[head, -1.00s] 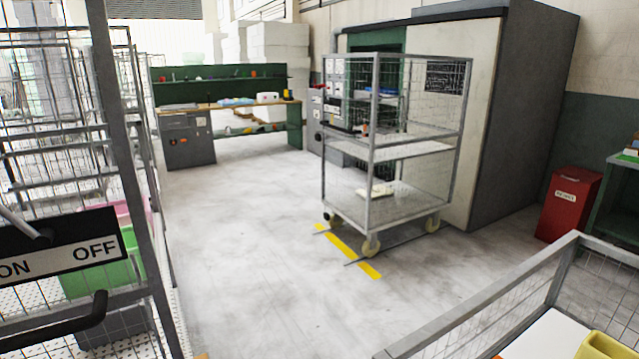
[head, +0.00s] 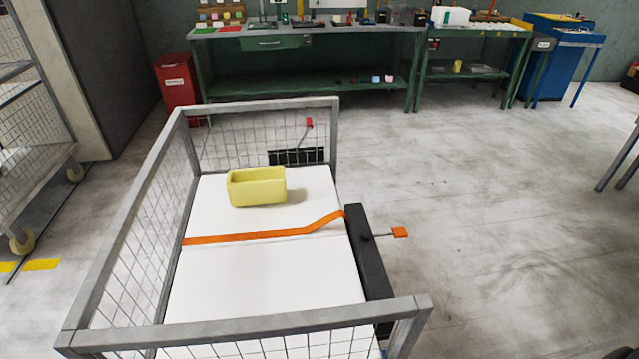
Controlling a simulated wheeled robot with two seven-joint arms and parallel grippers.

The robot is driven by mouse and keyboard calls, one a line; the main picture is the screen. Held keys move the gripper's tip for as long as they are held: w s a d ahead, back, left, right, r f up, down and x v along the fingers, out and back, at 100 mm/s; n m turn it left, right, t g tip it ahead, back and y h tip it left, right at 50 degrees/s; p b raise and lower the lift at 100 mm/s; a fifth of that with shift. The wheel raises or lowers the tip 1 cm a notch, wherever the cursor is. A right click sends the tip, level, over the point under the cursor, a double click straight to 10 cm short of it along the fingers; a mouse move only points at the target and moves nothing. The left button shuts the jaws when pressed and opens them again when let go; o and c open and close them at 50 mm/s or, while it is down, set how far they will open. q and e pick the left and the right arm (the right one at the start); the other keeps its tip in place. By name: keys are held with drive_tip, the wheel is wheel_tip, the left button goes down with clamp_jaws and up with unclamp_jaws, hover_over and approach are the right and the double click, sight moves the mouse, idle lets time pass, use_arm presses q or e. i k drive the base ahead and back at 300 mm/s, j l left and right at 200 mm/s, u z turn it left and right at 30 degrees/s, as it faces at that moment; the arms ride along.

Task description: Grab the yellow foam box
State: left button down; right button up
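The yellow foam box (head: 257,188) sits on the white bed of a mesh-sided cart (head: 262,276), toward its far end. It looks like an open-topped trough with its long side facing me. Nothing touches it. An orange strap (head: 262,236) runs across the bed on the near side of the box. Neither of my grippers shows in the head view.
The cart has grey rails and mesh walls; its right side is partly open, with a black bar (head: 369,260). A green workbench (head: 300,85) and a red bin (head: 177,81) stand behind. A tall mesh trolley (head: 30,120) is at left. Floor at right is clear.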

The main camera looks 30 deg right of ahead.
sight(260, 186)
drive_tip(key=z, duration=0.4)
drive_tip(key=k+l+u, duration=0.15)
drive_tip(key=l, duration=0.15)
drive_tip(key=l+u, duration=0.45)
drive_tip(key=l, duration=0.3)
drive_tip(key=l+u, duration=0.25)
drive_tip(key=l, duration=0.25)
drive_tip(key=k+l+u, duration=0.25)
drive_tip(key=l, duration=0.25)
drive_tip(key=l+u, duration=0.3)
drive_tip(key=l, duration=0.25)
drive_tip(key=i+l+u, duration=0.15)
drive_tip(key=l+u, duration=0.35)
drive_tip(key=l, duration=0.4)
drive_tip(key=l+u, duration=0.45)
drive_tip(key=l, duration=0.45)
